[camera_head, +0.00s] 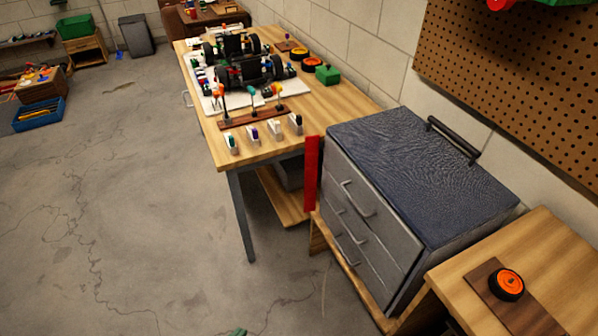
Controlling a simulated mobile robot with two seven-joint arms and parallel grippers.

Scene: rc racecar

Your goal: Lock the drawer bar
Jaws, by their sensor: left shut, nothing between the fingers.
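The red drawer bar (311,173) stands upright at the left front edge of the grey tool chest (420,175). It is swung out to the side, clear of the drawer fronts. The chest's drawers (356,222) with their metal handles look closed. Of my left gripper (239,332) only a small green tip seems to show at the bottom edge, well below and left of the bar, touching nothing visible. It is shut and empty; the rest of it is cut off. My right gripper is not in view.
A wooden workbench (345,106) with an RC car (248,68) and small tools stands behind the bar. A side table (555,265) with an orange-and-black wheel (507,285) stands at right. The concrete floor (130,200) left of the chest is clear.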

